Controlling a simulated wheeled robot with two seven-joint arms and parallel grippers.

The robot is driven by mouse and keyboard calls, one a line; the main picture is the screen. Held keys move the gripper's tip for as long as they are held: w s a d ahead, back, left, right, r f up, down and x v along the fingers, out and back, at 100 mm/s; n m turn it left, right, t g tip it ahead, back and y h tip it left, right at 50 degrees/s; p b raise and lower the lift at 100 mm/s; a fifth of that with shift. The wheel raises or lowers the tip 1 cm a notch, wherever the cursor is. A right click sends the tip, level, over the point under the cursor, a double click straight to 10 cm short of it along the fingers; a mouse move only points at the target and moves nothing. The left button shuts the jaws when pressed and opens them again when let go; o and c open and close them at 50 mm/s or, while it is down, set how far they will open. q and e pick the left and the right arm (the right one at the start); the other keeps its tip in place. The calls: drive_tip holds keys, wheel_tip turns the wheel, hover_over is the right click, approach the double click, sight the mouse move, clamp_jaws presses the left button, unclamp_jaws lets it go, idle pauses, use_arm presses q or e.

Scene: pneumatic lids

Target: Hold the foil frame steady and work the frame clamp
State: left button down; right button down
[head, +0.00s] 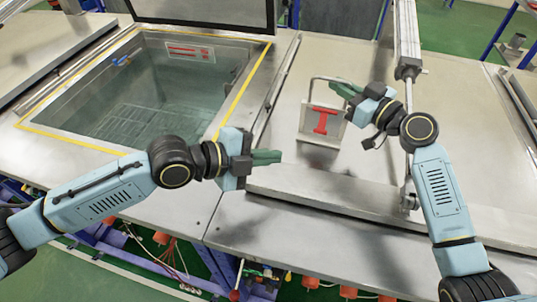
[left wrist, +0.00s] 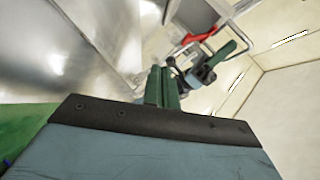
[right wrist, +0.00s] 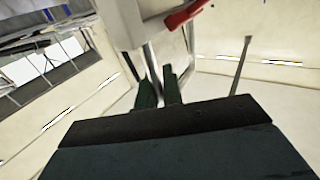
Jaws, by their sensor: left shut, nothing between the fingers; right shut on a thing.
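The foil frame (head: 308,108) is a thin pale metal frame standing upright on the steel lid right of the tank. A red frame clamp (head: 322,121) sits on the light plate at its lower part. The clamp also shows in the left wrist view (left wrist: 203,34) and at the top of the right wrist view (right wrist: 187,14). My right gripper (head: 345,88) is shut on the frame at its upper right side; its fingers partly hide the contact. My left gripper (head: 266,157) is shut and empty, left of the frame and apart from it, near the lid's front left corner.
An open tank (head: 150,95) with a yellow-edged rim lies on the left, its raised lid behind it. A pneumatic cylinder (head: 407,40) stands at the right, with its rod running down behind my right wrist.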

use_arm(q)
wheel_tip(320, 180, up, 9)
drive_tip(key=w+n+g+y, duration=0.1)
drive_tip(key=w+g, duration=0.1)
drive_tip(key=w, duration=0.1)
drive_tip(key=shift+d, duration=0.2)
drive_tip(key=shift+d, duration=0.1)
idle(0.4)
approach(324, 132)
drive_tip(key=s+d, duration=0.1)
drive_tip(key=d, duration=0.3)
drive_tip(key=shift+w+d+f, duration=0.25)
drive_tip(key=shift+w+f, duration=0.4)
drive_tip(key=shift+f, duration=0.1)
drive_tip(key=shift+w+d+f, duration=0.2)
drive_tip(key=shift+w+f, duration=0.45)
drive_tip(key=shift+f, duration=0.05)
drive_tip(key=shift+f, duration=0.1)
